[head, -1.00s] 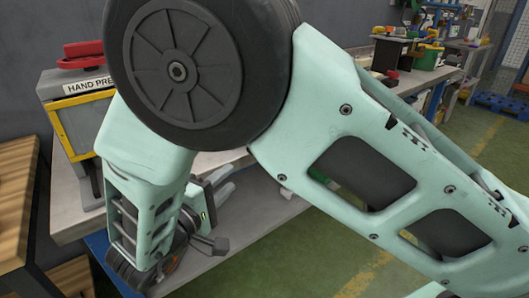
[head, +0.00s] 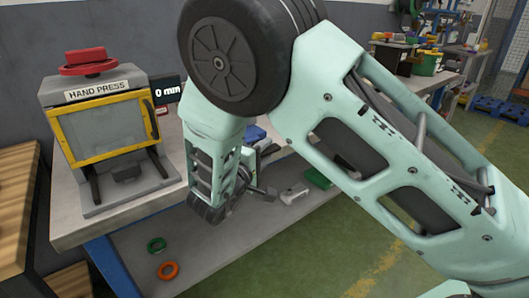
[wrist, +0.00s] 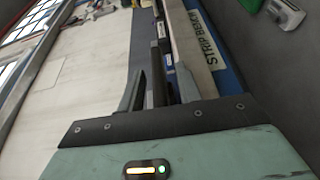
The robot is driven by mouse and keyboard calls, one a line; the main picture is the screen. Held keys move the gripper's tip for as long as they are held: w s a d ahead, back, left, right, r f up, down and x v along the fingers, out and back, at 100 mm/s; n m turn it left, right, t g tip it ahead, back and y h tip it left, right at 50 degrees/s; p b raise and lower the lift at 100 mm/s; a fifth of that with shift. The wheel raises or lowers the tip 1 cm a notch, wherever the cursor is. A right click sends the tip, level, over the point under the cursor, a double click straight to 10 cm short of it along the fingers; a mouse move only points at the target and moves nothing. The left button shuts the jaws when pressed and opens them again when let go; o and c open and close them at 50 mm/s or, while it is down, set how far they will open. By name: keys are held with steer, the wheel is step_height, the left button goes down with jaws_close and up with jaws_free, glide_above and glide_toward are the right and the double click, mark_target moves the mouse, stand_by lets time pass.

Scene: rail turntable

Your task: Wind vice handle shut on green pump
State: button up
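My gripper (head: 268,172) is left of centre in the head view, in front of the bench, with its fingers apart. In the wrist view its two dark fingers (wrist: 160,90) also stand apart. A dark upright bar shows between them, and I cannot tell whether they touch it. A green piece (head: 318,178) lies right of my gripper in the head view; I cannot tell whether it is the green pump. I cannot make out the vice or its handle; my arm covers much of the bench.
A hand press (head: 105,140) with a red top and yellow frame stands on the left. A green ring (head: 157,244) and an orange ring (head: 168,271) lie on the grey surface below. A grey piece (head: 293,194) lies near the green one.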

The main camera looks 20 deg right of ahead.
steer(key=shift+w+d, duration=0.1)
steer(key=shift+d, duration=0.05)
jaws_close()
steer(key=shift+r+y+p, duration=0.15)
steer(key=shift+y+p, duration=0.15)
steer(key=shift+p, duration=0.3)
